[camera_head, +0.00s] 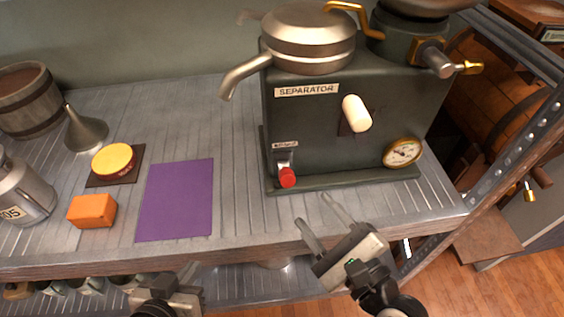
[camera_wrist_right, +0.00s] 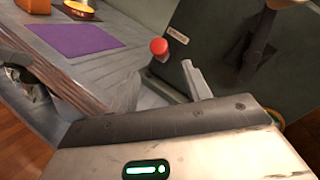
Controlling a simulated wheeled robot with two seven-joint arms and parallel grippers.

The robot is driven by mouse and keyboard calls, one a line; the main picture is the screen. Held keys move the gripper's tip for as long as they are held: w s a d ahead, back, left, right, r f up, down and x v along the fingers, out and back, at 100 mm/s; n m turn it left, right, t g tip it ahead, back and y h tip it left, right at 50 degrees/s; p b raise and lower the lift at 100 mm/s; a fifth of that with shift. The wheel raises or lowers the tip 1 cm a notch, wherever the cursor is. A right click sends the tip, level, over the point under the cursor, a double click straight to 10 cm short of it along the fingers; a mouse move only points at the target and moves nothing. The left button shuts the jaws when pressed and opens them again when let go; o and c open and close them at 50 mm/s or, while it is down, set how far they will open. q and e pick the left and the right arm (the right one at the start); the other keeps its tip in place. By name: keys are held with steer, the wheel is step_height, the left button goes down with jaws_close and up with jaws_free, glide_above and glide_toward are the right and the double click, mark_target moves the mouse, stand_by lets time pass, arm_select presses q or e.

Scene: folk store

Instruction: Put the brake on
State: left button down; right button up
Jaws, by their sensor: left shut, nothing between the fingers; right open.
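The dark green separator (camera_head: 335,125) stands on the metal bench, with a nameplate reading SEPARATOR. Low on its front left is a small lever with a red knob (camera_head: 287,177), under a small label too small to read. The red knob also shows in the right wrist view (camera_wrist_right: 159,47), beyond the fingers. A cream handle (camera_head: 356,114) sits in a dark slot higher on the front. My right gripper (camera_head: 317,214) is open and empty, below and right of the red knob, apart from it. My left gripper (camera_head: 172,278) is shut and empty at the bench's front edge.
A round gauge (camera_head: 402,153) is on the separator's lower right. Left on the bench are a purple mat (camera_head: 176,200), orange block (camera_head: 92,211), yellow-topped round tin (camera_head: 114,161), funnel (camera_head: 85,130) and metal can (camera_head: 24,194). A perforated post (camera_head: 510,145) stands at right. Mugs hang below.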

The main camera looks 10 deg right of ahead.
mark_target(281, 171)
arm_select(q)
steer(key=shift+r+p, duration=0.25)
steer(key=shift+p, duration=0.15)
arm_select(e)
steer(key=x, duration=1.2)
steer(key=shift+w, duration=0.1)
